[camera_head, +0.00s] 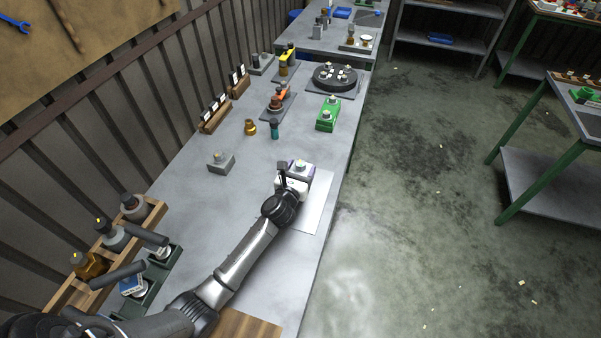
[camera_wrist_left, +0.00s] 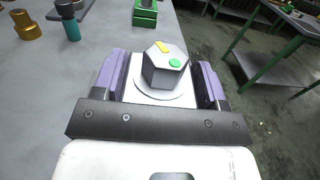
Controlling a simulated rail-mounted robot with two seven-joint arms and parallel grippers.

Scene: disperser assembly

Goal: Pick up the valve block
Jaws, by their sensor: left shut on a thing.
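The valve block, a pale block with a grey hexagonal top, is in the jaws of my left gripper. In the left wrist view the valve block (camera_wrist_left: 165,68) shows a yellow mark and a green dot on its top. The purple fingers of my left gripper (camera_wrist_left: 160,85) close on it from both sides. In the head view my left gripper (camera_head: 294,176) and the valve block (camera_head: 301,165) are over the pale plate (camera_head: 316,205) near the bench's right edge. I cannot tell whether the block touches the plate. The right gripper is not in view.
A grey block (camera_head: 221,162) stands on the left. A green block (camera_head: 328,114), a teal cylinder (camera_head: 274,131) and a brass part (camera_head: 250,127) stand beyond. A round black fixture (camera_head: 334,78) is farther back. A wooden rack (camera_head: 150,215) is at the lower left.

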